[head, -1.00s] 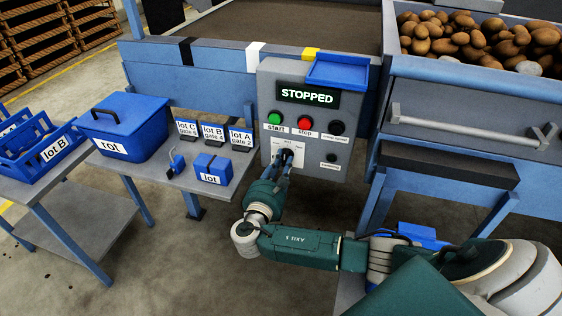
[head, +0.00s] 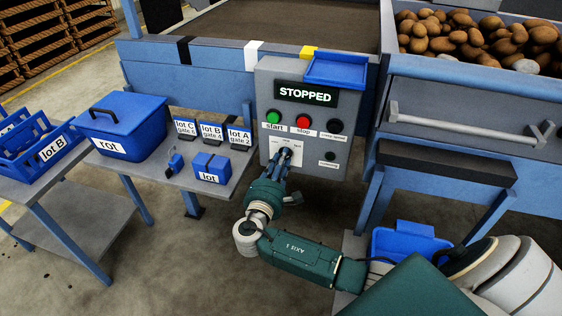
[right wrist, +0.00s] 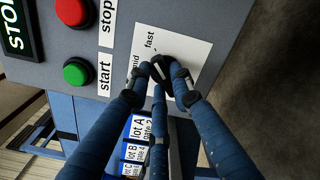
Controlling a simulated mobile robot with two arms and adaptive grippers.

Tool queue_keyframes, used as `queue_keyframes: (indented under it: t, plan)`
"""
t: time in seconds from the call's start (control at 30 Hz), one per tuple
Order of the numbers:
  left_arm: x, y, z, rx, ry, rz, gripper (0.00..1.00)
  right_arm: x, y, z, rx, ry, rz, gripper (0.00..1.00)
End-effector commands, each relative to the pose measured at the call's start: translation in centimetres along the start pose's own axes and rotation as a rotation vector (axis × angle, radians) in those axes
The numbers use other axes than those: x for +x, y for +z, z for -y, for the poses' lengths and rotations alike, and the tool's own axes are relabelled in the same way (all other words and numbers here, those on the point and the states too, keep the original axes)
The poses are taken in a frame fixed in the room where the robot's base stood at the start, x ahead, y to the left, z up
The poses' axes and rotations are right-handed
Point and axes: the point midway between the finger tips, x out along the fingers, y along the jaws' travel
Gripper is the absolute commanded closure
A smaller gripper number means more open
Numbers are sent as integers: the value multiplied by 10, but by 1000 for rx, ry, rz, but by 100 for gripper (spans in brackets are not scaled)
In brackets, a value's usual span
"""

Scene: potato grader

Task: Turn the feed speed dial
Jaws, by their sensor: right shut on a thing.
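The feed speed dial (right wrist: 166,72) is a black knob with a pale pointer line, on a white plate marked "mid" and "fast" in the right wrist view. My right gripper (right wrist: 163,75) is shut on the dial, its fingertips on either side of it. In the head view the right gripper (head: 283,158) reaches up to the lower left of the grey control panel (head: 349,95), and its fingers mostly hide the dial. The panel display (head: 305,94) reads STOPPED. My left gripper is not in view.
Above the dial are a green start button (head: 274,117), a red stop button (head: 303,121) and a black knob (head: 334,126). Left of the panel, a table holds lot cards (head: 211,132), a blue lot box (head: 212,168) and a blue rot bin (head: 124,122). Potatoes (head: 470,38) fill the bin at upper right.

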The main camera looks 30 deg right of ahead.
Motion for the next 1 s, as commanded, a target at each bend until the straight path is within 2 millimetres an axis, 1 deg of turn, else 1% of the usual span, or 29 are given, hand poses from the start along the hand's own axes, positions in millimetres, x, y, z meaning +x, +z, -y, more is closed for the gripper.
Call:
queue_keyframes:
  t: [0.13,0.3,0.7,0.73,0.8,1.0]
  plan:
    - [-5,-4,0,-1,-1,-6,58,-1,-1,2,45,-3,-1,100]
    - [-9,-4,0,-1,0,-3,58,-1,0,2,69,-3,0,100]
    - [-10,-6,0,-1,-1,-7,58,-1,0,2,76,-4,-1,100]
    - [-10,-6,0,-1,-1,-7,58,-1,0,2,76,-4,-1,73]
    - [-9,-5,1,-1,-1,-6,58,-1,0,2,75,-4,-1,59]
    - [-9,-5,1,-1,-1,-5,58,0,0,1,74,-2,0,59]
